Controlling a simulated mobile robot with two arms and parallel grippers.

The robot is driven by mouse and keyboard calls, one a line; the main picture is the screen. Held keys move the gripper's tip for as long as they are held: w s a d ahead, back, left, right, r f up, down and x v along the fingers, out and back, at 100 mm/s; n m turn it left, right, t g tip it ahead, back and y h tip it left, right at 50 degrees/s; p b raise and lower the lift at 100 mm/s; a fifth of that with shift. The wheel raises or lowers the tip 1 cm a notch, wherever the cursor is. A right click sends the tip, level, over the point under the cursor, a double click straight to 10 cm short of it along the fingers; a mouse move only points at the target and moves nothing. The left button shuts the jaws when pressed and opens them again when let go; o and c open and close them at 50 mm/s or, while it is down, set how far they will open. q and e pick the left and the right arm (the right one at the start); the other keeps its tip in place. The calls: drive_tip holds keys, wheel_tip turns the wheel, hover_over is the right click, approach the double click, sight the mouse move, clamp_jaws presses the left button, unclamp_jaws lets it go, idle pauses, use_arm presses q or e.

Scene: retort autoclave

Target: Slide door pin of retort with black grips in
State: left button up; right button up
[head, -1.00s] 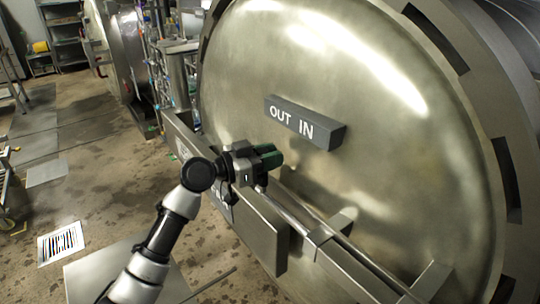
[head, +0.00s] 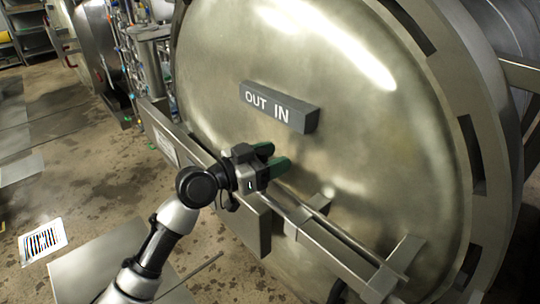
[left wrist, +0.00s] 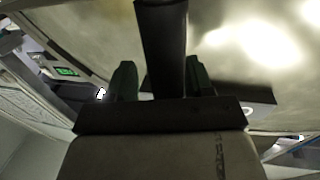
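The retort's large round steel door (head: 340,120) fills the head view's middle. A grey block (head: 279,107) on it reads "OUT IN". The door pin (head: 317,222) is a shiny rod along a steel bar below the block. My left gripper (head: 273,158) is at the rod's left end, close to the door, its green fingers apart with a gap between. In the left wrist view a dark bar (left wrist: 163,45), perhaps a black grip, stands between the fingers; whether they touch it I cannot tell. No black grip shows clearly in the head view. My right gripper is out of view.
Steel brackets (head: 403,255) hold the rod along the lower door. A flat steel plate (head: 250,225) juts out below my left gripper. Pipes and valves (head: 150,50) stand behind at left. The floor at left is mostly clear, with a barcode sheet (head: 43,241).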

use_arm(q)
drive_tip(key=shift+s+a+f, duration=0.1)
drive_tip(key=shift+a+f, duration=0.05)
drive_tip(key=shift+a, duration=0.4)
drive_tip(key=b+v, duration=0.3)
drive_tip(key=v, duration=0.6)
drive_tip(key=shift+s+a+b, duration=0.2)
drive_tip(key=shift+s+b, duration=0.2)
